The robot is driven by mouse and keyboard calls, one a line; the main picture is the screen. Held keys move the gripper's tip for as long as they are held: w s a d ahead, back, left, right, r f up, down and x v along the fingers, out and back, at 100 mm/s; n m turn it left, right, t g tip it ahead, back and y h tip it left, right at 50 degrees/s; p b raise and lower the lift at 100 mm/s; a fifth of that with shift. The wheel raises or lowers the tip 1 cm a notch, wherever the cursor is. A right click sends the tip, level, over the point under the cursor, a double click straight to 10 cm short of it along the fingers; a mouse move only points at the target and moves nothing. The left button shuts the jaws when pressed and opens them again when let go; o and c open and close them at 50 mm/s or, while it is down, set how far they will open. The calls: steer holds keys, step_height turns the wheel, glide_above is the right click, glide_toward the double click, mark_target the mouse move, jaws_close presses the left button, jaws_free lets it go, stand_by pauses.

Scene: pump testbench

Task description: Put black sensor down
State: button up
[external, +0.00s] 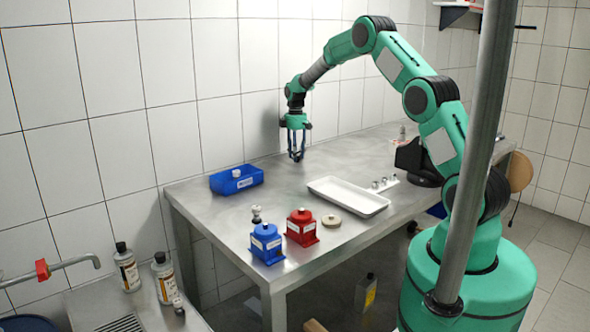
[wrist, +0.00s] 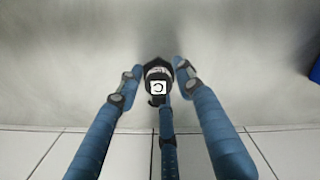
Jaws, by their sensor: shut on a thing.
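My gripper (external: 297,158) is at the back of the steel table (external: 240,212), near the tiled wall, pointing down. In the wrist view its blue fingers (wrist: 157,66) are closed around the black sensor (wrist: 156,74). The sensor is dark and round, with a white square mark on its top and a pale band on its side. The fingertips are low over the table; I cannot tell whether the sensor touches the surface.
A blue bin (external: 248,178) stands left of my gripper and holds a small part. A white tray (external: 348,203) lies to the right, with small silver parts (external: 384,183) beside it. A blue pump (external: 267,244) and a red pump (external: 302,228) stand at the front. Bare table surrounds my gripper.

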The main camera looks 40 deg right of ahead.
steer(key=o, duration=1.1)
steer(key=shift+f, duration=0.15)
steer(key=shift+o, duration=0.2)
step_height(320, 180, up, 12)
steer(key=p, duration=0.3)
steer(key=shift+r, duration=0.2)
